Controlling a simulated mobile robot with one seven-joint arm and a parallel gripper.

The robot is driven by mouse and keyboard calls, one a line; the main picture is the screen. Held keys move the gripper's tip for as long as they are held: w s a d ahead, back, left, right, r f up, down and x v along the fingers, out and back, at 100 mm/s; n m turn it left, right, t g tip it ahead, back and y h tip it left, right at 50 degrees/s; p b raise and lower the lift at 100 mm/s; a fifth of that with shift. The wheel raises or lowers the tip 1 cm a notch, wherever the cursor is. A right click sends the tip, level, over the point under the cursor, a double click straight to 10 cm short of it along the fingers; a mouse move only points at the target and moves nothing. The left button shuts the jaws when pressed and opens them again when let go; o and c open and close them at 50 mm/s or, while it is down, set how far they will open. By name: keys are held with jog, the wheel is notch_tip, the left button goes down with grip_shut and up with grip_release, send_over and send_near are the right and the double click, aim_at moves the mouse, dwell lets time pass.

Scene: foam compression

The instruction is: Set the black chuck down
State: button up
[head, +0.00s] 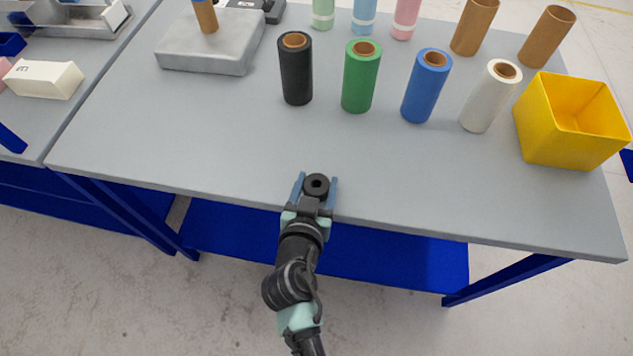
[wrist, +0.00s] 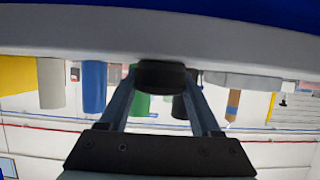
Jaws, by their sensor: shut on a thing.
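The black chuck (head: 317,186) is a small dark ring-shaped piece with a hole in its top, at the front edge of the grey table (head: 215,140). My gripper (head: 317,184) is shut on it, with one blue finger on each side. In the wrist view the chuck (wrist: 160,75) sits between the two fingertips (wrist: 160,78), close to the table edge (wrist: 90,35). I cannot tell whether its underside touches the table.
Black (head: 296,70), green (head: 361,77), blue (head: 427,86) and white (head: 490,97) rolls stand across the table behind the chuck. A yellow bin (head: 545,125) is at the right. A grey block (head: 205,58) is at the back left. The table's front middle is clear.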

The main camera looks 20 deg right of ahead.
jog(key=shift+f, duration=0.1)
jog(key=o, duration=1.4)
